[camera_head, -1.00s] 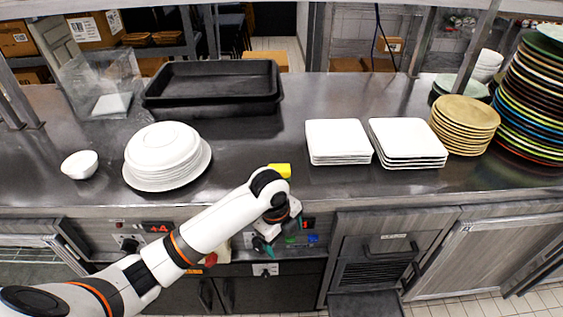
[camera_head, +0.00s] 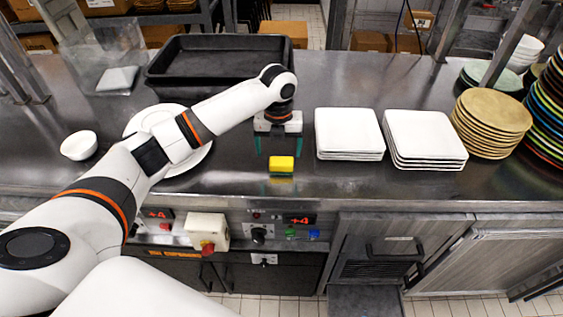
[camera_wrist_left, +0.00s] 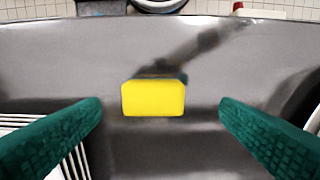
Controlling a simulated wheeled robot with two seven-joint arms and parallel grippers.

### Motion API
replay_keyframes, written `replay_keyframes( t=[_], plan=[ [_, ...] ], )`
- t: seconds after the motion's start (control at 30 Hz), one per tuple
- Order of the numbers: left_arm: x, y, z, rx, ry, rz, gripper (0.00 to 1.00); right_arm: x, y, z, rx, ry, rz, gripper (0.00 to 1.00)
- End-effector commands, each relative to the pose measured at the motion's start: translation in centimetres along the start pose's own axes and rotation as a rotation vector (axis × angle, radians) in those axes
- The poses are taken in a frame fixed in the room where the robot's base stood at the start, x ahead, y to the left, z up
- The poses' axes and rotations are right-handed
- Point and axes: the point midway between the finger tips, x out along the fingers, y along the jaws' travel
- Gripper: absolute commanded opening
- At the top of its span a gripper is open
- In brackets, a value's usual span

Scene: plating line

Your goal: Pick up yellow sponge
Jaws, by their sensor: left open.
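The yellow sponge (camera_head: 281,163) lies on the steel counter near its front edge, with a thin darker green layer under the yellow. In the left wrist view the sponge (camera_wrist_left: 153,98) sits between the two spread green fingers, a little beyond their tips. My left gripper (camera_head: 279,150) is open and points down at the counter just behind the sponge, its fingers apart and empty. It also shows in the left wrist view (camera_wrist_left: 160,104). No contact between fingers and sponge is visible. My right gripper is not in view.
Two stacks of square white plates (camera_head: 349,133) (camera_head: 424,138) stand right of the gripper. A round plate stack (camera_head: 195,157) is partly hidden behind my left arm. A white bowl (camera_head: 79,145) is at left, black trays (camera_head: 219,62) at the back. The counter around the sponge is clear.

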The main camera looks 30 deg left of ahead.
Motion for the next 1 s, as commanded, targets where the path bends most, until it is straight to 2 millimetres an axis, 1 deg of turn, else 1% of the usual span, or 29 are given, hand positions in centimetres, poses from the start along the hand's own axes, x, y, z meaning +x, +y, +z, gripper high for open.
replay_keyframes(
  t=[0.07, 0.17, 0.33, 0.4, 0.5, 0.6, 0.77, 0.87, 1.0],
  plan=[
    [0.5, 0.0, 0.0, 0.000, 0.000, 0.000, 0.85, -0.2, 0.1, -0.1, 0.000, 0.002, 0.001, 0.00],
    [1.1, 0.1, 0.0, -0.001, -0.001, -0.001, 0.85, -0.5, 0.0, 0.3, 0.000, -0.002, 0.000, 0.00],
    [3.5, 0.6, -0.1, -0.002, -0.002, -0.001, 0.85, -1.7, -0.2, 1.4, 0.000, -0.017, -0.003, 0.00],
    [4.6, 0.6, -0.1, -0.001, -0.002, -0.001, 0.85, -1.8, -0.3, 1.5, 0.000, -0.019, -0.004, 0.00],
    [5.5, 0.6, -0.1, 0.000, 0.001, -0.001, 0.85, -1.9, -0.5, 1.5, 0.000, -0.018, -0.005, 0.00],
    [5.9, 0.6, -0.2, 0.000, 0.004, 0.000, 0.85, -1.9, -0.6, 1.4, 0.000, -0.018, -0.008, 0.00],
    [5.9, 0.6, -0.2, 0.000, 0.004, 0.000, 0.85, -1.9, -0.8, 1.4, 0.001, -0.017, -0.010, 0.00],
    [5.9, 0.6, -0.2, 0.000, 0.003, 0.000, 0.71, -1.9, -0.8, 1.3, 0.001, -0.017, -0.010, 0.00],
    [5.9, 0.6, -0.2, 0.000, 0.003, 0.000, 0.48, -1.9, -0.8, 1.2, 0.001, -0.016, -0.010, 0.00]
  ],
)
